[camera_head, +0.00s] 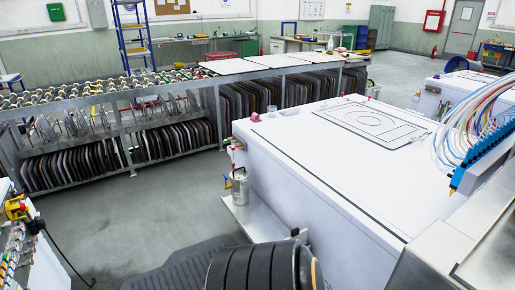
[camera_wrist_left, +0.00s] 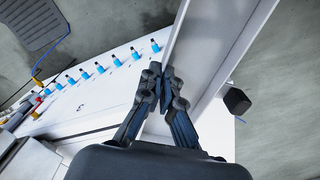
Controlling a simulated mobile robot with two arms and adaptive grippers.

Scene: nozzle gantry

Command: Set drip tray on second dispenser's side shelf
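In the left wrist view my left gripper (camera_wrist_left: 165,84) has its fingers close together on the near end of a thin wall of a long grey metal tray (camera_wrist_left: 208,62), which I take for the drip tray. The tray runs away toward the top right; its far end is cut off. A white dispenser (camera_wrist_left: 105,92) with a row of blue-tipped taps lies to the left. In the head view a grey side shelf (camera_head: 262,220) juts from a large white dispenser (camera_head: 300,150); a metal canister (camera_head: 240,187) stands at its far end. Neither gripper shows in the head view.
A dark floor mat (camera_head: 190,268) lies before the shelf. A small black block (camera_wrist_left: 237,101) sits right of the tray. A rack of dark panels (camera_head: 75,165) stands at the left, a bundle of hoses (camera_head: 470,120) at the right. The grey floor (camera_head: 150,215) between is clear.

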